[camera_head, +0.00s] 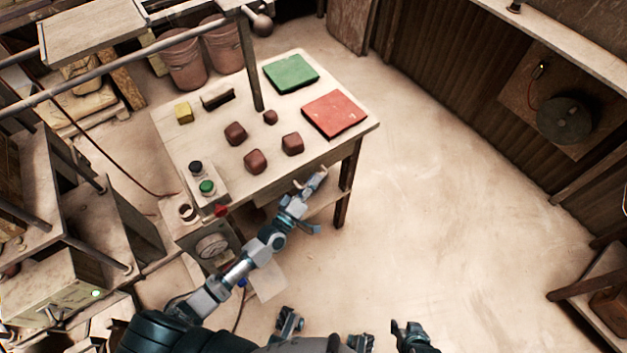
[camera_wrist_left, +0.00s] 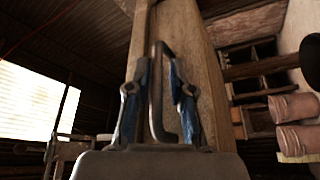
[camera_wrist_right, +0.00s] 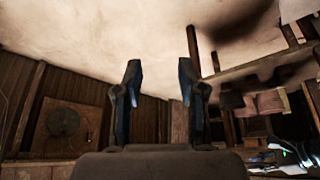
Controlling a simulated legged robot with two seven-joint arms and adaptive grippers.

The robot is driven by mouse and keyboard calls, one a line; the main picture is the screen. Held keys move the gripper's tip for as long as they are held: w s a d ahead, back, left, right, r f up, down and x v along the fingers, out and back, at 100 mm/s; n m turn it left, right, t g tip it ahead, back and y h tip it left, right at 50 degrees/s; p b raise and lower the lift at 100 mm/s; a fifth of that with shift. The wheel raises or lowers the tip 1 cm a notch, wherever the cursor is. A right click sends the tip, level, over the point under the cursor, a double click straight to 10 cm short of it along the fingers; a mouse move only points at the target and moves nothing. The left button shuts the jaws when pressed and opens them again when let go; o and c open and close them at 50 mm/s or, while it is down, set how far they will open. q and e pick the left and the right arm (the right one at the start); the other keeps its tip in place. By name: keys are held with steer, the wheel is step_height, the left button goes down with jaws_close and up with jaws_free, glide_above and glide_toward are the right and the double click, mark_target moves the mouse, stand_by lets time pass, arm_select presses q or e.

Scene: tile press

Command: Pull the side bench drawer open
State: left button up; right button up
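In the left wrist view a wooden front (camera_wrist_left: 210,95), which looks like the side bench drawer, carries a dark bar handle (camera_wrist_left: 158,75). My left gripper (camera_wrist_left: 158,95) is open, with one finger on each side of this handle; a gap shows and I cannot tell whether either finger touches it. In the head view my left gripper (camera_head: 311,204) is low at the near side of the bench (camera_head: 205,150), and the arm hides most of the drawer. My right gripper (camera_wrist_right: 158,80) is open and empty, away from the bench.
On the bench top lie a green tile (camera_head: 291,73), a red tile (camera_head: 334,114), several brown lumps (camera_head: 255,161), a yellow block (camera_head: 184,113) and a box with a green button (camera_head: 207,187). The floor right of the bench is clear.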

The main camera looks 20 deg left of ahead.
arm_select(q)
jaws_close()
steer(key=shift+d, duration=0.1)
arm_select(e)
steer(key=shift+s, duration=0.1)
steer(key=s+d+f+g+p, duration=0.1)
steer(key=s+d+g+p, duration=0.15)
steer(key=s, duration=0.25)
arm_select(q)
steer(key=s+d+p, duration=0.3)
steer(key=s+d, duration=1)
steer(key=d, duration=0.4)
steer(key=shift+s+f, duration=0.15)
steer(key=shift+s, duration=0.1)
arm_select(e)
steer(key=s+x, duration=0.2)
steer(key=x, duration=0.9)
steer(key=shift+a+f+g+h, duration=0.25)
steer(key=shift+f+g+h, duration=0.1)
steer(key=shift+f, duration=0.3)
